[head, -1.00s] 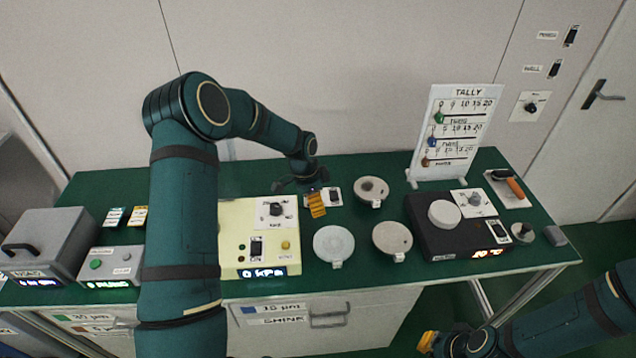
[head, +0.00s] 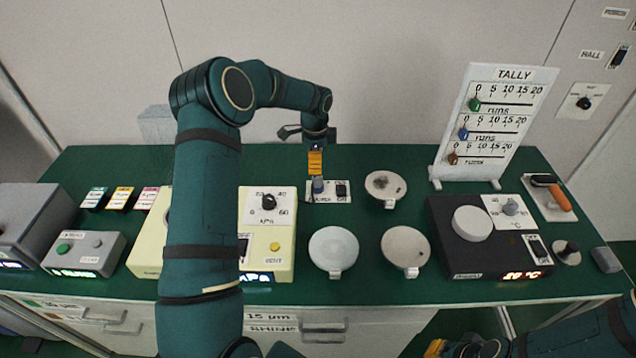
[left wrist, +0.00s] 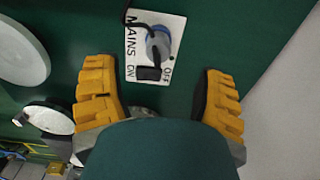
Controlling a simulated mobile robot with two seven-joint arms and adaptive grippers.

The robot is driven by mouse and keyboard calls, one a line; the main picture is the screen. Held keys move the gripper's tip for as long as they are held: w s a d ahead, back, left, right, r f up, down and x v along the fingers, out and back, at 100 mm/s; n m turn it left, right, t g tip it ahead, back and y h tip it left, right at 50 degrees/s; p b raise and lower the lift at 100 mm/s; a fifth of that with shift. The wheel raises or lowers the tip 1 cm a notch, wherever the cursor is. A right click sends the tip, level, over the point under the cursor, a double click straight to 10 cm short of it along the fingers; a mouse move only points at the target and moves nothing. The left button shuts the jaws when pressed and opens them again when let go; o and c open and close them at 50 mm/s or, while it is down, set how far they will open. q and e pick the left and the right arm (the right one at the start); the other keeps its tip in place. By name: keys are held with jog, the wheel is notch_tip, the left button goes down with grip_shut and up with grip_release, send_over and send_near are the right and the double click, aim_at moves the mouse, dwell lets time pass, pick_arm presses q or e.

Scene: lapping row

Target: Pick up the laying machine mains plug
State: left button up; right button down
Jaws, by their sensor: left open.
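The mains plug (head: 318,186) is blue-grey and sits on a white plate marked MAINS (head: 329,196), beside a dark switch (head: 342,188). In the left wrist view the plug (left wrist: 158,42) shows with a dark cable, ahead of the fingertips and between their lines. My left gripper (head: 315,168) has yellow fingers, points down just above the plug and is open, with nothing between the fingers. The fingers stand well apart in the left wrist view (left wrist: 158,78). My right gripper (head: 436,348) is low at the bottom edge, in front of the bench; its opening is unclear.
Round discs (head: 333,250) lie on the green bench right of the cream control box (head: 283,220). A black hotplate (head: 455,245) and a white tally board (head: 490,125) stand further right. My left arm hides part of the cream box.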

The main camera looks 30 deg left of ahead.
aim_at(318, 181)
pick_arm(q)
notch_tip(318, 181, down, 4)
jog(key=shift+r, duration=0.25)
jog(key=f, duration=0.1)
jog(key=f+b, duration=0.1)
jog(key=f, duration=0.3)
jog(key=shift+w+d+b, duration=0.1)
jog(key=shift+d+b, duration=0.2)
grip_shut()
